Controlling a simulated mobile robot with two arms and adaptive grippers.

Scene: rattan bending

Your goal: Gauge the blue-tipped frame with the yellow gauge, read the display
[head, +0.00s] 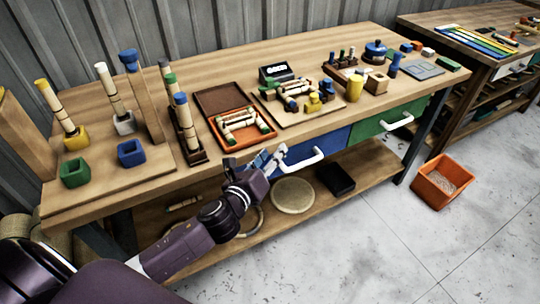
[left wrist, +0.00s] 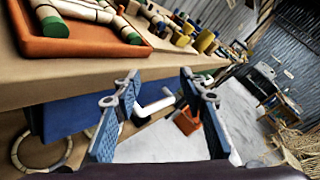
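My left gripper (head: 268,160) is in front of the blue drawer (head: 325,147), beside its white handle (head: 303,160). In the left wrist view the gripper (left wrist: 160,90) has its fingers wide apart, with the white handle (left wrist: 153,108) beyond the gap. A small black display box (head: 276,73) stands at the back of the bench. A yellow block-like piece (head: 313,104) lies on a wooden board in front of it, near jointed rattan pieces and a blue-topped piece (head: 326,86). I cannot tell which of these are the frame and gauge. My right gripper is not in view.
An orange tray (head: 266,139) of rattan pieces and upright coloured-tip rods (head: 187,127) stand left on the bench. A yellow cylinder (head: 354,88) stands right of the board. A green drawer (head: 380,121) is shut. An orange bin (head: 428,199) sits on the floor.

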